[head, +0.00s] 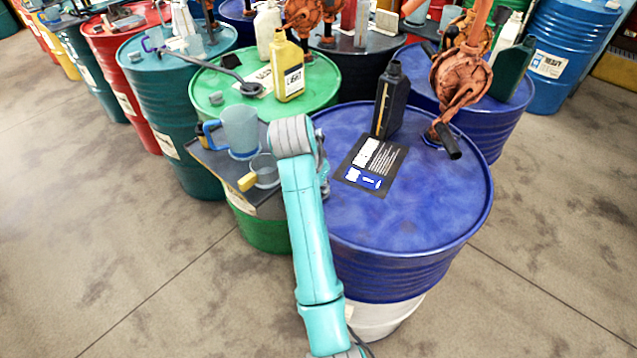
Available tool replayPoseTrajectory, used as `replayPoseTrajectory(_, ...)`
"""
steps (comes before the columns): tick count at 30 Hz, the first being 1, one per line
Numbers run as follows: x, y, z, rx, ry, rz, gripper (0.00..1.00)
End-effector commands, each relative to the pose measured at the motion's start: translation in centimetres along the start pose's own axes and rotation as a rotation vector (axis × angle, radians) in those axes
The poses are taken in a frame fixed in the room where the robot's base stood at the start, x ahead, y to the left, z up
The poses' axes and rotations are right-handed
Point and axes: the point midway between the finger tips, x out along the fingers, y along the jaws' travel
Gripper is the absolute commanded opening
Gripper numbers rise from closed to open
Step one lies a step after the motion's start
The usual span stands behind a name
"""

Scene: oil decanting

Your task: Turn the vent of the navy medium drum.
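A deep blue drum (425,225) stands in front, right of my arm, and looks like the navy medium drum. Its lid carries a dark card (377,160) with white and blue print that I cannot read, a black bottle (391,100) and a rust-orange hand pump (460,80) with a black spout. I cannot make out a vent on the lid; my arm covers part of its left edge. My teal arm rises from the bottom middle to a grey joint at the drum's left rim. My gripper does not show.
A dark shelf (195,150) with a clear jug (240,130) and a smaller measuring cup (265,170) lies left of my arm. A green drum (322,72) with a yellow bottle (288,68) stands behind. More drums crowd the back. The floor in front is clear.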

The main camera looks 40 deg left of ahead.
Motion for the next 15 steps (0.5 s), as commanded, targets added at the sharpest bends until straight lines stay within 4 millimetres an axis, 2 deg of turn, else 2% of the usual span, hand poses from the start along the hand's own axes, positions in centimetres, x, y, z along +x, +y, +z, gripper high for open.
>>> replayPoseTrajectory(5,0.0,0.15,-0.06,-0.085,0.001,-0.037,0.0)
replayPoseTrajectory(15,0.06,0.32,-0.09,-0.364,0.0,-0.151,0.0)
